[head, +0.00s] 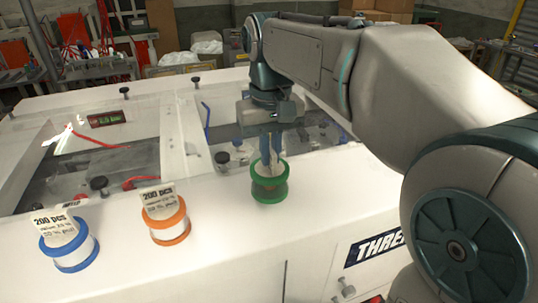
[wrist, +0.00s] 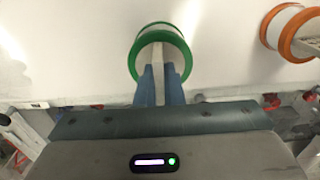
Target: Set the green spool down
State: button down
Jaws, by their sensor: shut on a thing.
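A pale tag lies between the fingers. I cannot tell whether the spool's base touches the white surface (head: 220,215).
An orange spool (head: 168,228) and a blue spool (head: 75,252), each with a "200 pcs" tag, stand to the left on the white top. The orange spool also shows in the wrist view (wrist: 283,30). Recessed openings with black knobs (head: 222,157) lie behind. White surface between the spools is free.

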aim_at(270, 170)
jog(key=shift+f, duration=1.2)
jog(key=shift+f, duration=0.25)
jog(key=c, duration=1.5)
grip_release()
jog(key=shift+c, duration=0.2)
jog(key=shift+r, duration=0.1)
